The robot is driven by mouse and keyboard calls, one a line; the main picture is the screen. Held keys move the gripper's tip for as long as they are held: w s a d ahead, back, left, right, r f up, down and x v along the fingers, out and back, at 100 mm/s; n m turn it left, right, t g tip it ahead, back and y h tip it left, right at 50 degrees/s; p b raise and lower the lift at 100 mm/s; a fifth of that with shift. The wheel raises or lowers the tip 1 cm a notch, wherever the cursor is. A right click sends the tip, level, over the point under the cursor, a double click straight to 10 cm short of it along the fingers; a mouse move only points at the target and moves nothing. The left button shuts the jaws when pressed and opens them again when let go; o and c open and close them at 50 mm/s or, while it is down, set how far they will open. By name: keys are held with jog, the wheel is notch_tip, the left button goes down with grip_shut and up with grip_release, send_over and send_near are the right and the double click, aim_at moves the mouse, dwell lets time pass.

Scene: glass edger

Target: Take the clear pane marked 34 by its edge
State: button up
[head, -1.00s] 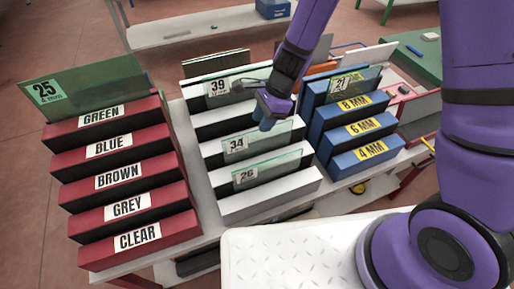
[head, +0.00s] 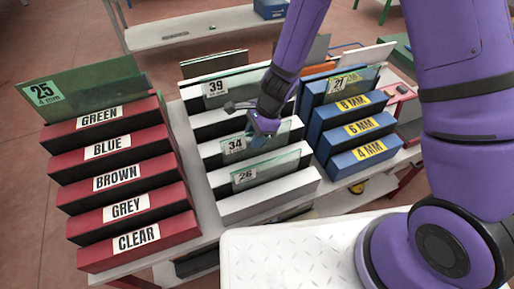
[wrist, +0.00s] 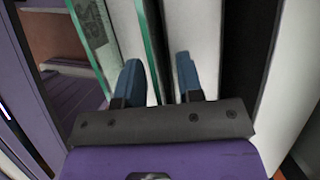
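The clear pane marked 34 (head: 286,131) stands upright in a slot of the white rack (head: 268,205), its label at the left. My gripper (head: 260,136) is over the upper edge of this pane in the head view and hides part of it. In the wrist view, my gripper (wrist: 158,84) has its two blue fingers apart. A green glass edge, which looks like that of pane 34 (wrist: 149,50), runs between them, closer to the left finger. I see a gap at the right finger. Contact at the left finger is unclear.
The clear pane marked 26 (head: 270,166) stands just in front, and pane 39 (head: 214,88) stands behind. A red rack (head: 120,205) with green pane 25 (head: 85,88) is left. A blue rack (head: 362,148) with pane 21 is close on the right.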

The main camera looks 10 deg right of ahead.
jog(key=shift+f, duration=0.2)
grip_shut()
jog(key=shift+r, duration=0.2)
